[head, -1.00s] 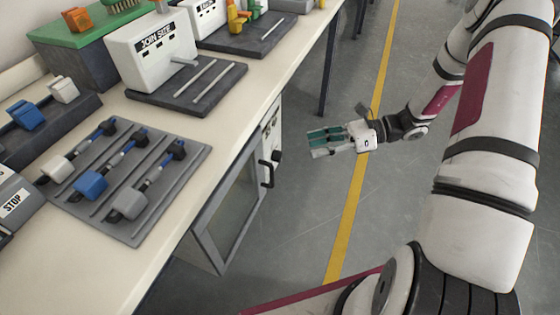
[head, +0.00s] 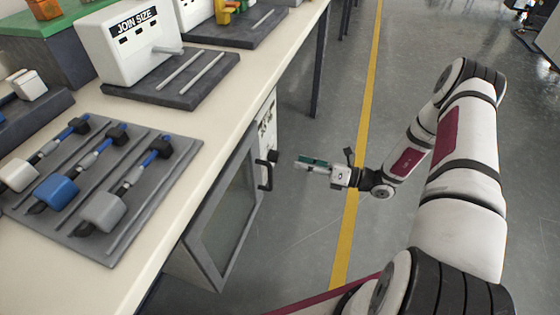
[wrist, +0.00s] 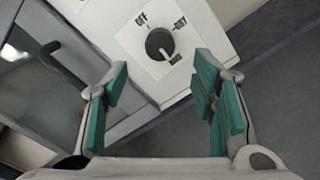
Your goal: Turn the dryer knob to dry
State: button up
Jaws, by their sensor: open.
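The dryer knob (wrist: 159,44) is a dark round dial with a pale pointer, on a white label plate on the dryer's (head: 262,140) white front panel. The label shows "OFF" and "DRY" and a third mark too small to read. The pointer aims down and right, toward the third mark, away from both of those words. My gripper (wrist: 160,108) is open and empty, with teal pads apart and the knob framed beyond them. In the head view my gripper (head: 298,163) is right of the dryer front, clear of it. The knob itself cannot be made out in the head view.
The dryer's glass door (head: 228,215) is closed, with a black handle (head: 265,172) near my gripper. The bench top (head: 205,122) above carries the join-size box (head: 130,42) and a rack of tools (head: 100,180). The floor (head: 310,240) to the right is clear.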

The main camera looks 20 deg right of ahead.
aim_at(274, 156)
jog(key=b+x, duration=0.1)
jog(key=x, duration=0.6)
jog(key=shift+w+a+b, duration=0.2)
jog(key=shift+a+b, duration=0.05)
jog(key=shift+b, duration=0.05)
jog(key=c, duration=1.1)
